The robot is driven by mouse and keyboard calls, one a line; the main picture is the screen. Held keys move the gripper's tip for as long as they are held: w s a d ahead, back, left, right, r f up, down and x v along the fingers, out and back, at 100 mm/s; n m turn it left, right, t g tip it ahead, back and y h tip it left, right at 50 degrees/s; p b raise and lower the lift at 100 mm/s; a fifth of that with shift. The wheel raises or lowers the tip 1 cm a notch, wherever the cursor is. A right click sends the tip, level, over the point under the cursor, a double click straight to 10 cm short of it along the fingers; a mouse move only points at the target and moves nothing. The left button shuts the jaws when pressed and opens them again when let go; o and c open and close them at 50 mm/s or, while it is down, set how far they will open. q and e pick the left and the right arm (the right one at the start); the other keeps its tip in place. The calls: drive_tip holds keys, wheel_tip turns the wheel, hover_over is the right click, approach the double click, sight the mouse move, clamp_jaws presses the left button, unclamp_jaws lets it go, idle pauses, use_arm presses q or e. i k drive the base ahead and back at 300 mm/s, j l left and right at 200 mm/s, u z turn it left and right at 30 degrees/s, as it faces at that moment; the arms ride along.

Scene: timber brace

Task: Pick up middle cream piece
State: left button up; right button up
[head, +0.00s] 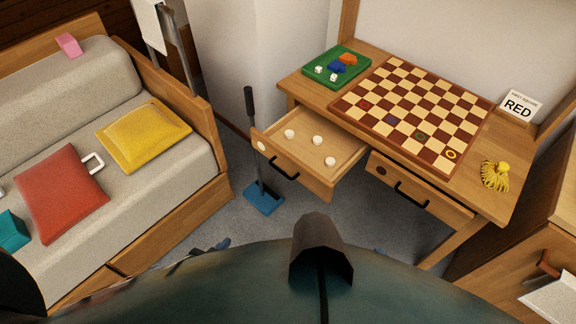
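The middle cream piece (317,140) is a small round disc on the floor of the open left drawer (345,154). Another cream piece (289,133) lies to its left, and one more cream piece (330,161) lies nearer the drawer's front right. All three stand apart. Only a small bluish part, which seems to be my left gripper (222,244), shows low in the view, well short of the drawer. My own body hides the rest of it, so its fingers cannot be judged. My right gripper cannot be made out.
The desk bears a checkered board (415,112), a green tray (323,75) with dice and coloured pieces, a RED sign (518,106) and a yellow tassel (495,176). The right drawer (425,192) is shut. A blue-based, long-handled object (263,199) stands left of the open drawer. A cushioned sofa (180,165) stands left.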

sight(318, 139)
drive_tip(key=i+z, duration=0.3)
drive_tip(key=i, duration=0.25)
drive_tip(key=i+j+z, duration=0.15)
drive_tip(key=i+z, duration=0.15)
drive_tip(key=i, duration=0.2)
